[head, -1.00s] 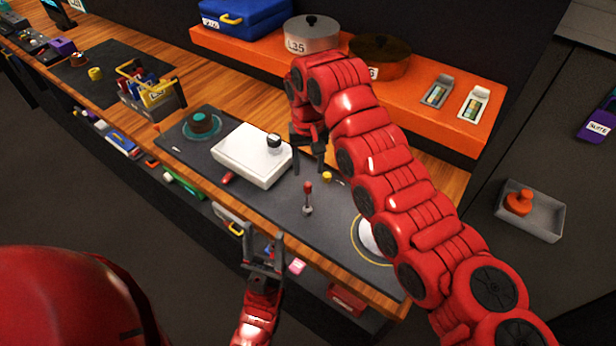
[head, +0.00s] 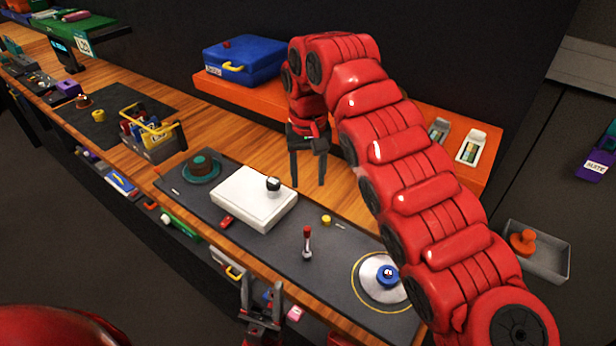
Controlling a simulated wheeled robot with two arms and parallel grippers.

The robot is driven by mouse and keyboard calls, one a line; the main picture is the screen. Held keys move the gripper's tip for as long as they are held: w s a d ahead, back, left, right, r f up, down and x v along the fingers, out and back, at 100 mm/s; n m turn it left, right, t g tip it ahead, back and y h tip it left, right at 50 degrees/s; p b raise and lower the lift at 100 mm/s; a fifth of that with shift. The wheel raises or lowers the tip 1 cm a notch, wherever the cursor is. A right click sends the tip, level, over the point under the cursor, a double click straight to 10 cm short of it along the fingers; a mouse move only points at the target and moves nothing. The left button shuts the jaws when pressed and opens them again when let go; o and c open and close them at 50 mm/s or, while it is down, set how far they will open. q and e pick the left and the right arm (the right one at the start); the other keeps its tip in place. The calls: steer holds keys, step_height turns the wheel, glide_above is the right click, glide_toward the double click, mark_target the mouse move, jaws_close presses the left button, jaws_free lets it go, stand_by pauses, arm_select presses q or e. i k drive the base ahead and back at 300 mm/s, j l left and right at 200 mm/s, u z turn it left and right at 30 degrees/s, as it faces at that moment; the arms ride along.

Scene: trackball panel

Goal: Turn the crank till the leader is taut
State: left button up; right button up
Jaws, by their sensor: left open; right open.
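I cannot tell for sure which piece is the crank, and no leader line can be made out. A silver disc (head: 371,288) with a blue knob (head: 388,274) lies inside a yellow ring at the mat's right end, partly behind my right arm. A small red-topped lever (head: 307,242) stands upright on the mat. A white box (head: 246,202) carries a black-and-white knob (head: 273,184). My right gripper (head: 308,184) is open and empty, pointing down above the wood behind the white box. My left gripper (head: 262,286) is open and empty, by the bench's front edge.
The dark mat (head: 330,268) also holds a teal round piece (head: 203,166), a red piece (head: 226,221) and a yellow piece (head: 326,220). An orange shelf (head: 235,95) with a blue case (head: 243,60) stands behind. A grey tray (head: 545,262) with an orange knob is at right.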

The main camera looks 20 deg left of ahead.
mark_target(307, 254)
steer(key=k+j, duration=0.25)
steer(key=k, duration=0.2)
steer(key=k+j, duration=0.25)
steer(key=k, duration=0.25)
